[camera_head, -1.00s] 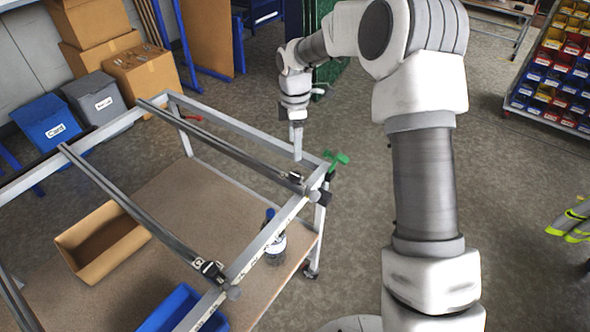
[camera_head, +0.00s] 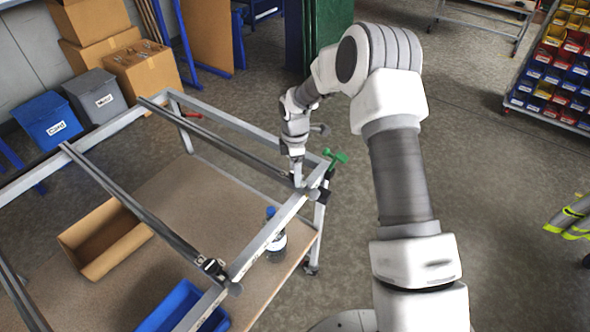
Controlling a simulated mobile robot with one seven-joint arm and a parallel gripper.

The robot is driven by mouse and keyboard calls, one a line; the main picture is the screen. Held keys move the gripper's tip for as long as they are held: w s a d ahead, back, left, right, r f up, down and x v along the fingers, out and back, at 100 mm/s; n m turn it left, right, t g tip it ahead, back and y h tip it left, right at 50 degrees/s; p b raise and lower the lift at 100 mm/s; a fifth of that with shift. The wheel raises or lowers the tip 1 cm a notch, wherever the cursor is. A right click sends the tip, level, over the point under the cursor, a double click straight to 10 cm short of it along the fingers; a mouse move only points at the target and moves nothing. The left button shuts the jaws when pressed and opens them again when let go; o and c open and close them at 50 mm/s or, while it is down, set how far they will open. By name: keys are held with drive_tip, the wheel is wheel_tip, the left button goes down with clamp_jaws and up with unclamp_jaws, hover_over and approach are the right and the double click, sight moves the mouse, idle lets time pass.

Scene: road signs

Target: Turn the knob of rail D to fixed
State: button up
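A grey metal frame (camera_head: 236,122) carries dark rails across it. The far rail (camera_head: 225,145) ends near the frame's front-right corner, where a grey knob (camera_head: 313,193) sticks out. A nearer rail (camera_head: 140,215) ends at a carriage with its own knob (camera_head: 235,289). Letters on the frame's front bar are too small to read, so I cannot tell which rail is D. My gripper (camera_head: 298,182) points down at the far rail's end, just left of its knob. It hides part of the carriage there. Its fingers are too small to show whether they are open or whether they touch anything.
A green-handled clamp (camera_head: 335,158) sits at the frame's corner, close to my gripper.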

clamp_jaws()
drive_tip(key=shift+f+m+b, duration=0.1)
drive_tip(key=shift+m+b, duration=0.3)
drive_tip(key=shift+b, duration=0.05)
drive_tip(key=m+b, duration=0.2)
drive_tip(key=shift+m, duration=0.4)
drive_tip(key=m+b, duration=0.3)
drive_tip(key=m, duration=0.2)
drive_tip(key=shift+b, duration=0.35)
drive_tip(key=m+b, duration=0.1)
drive_tip(key=m, duration=0.4)
drive_tip(key=shift+b, duration=0.4)
drive_tip(key=m+b, duration=0.1)
drive_tip(key=m, duration=0.3)
drive_tip(key=shift+m, duration=0.3)
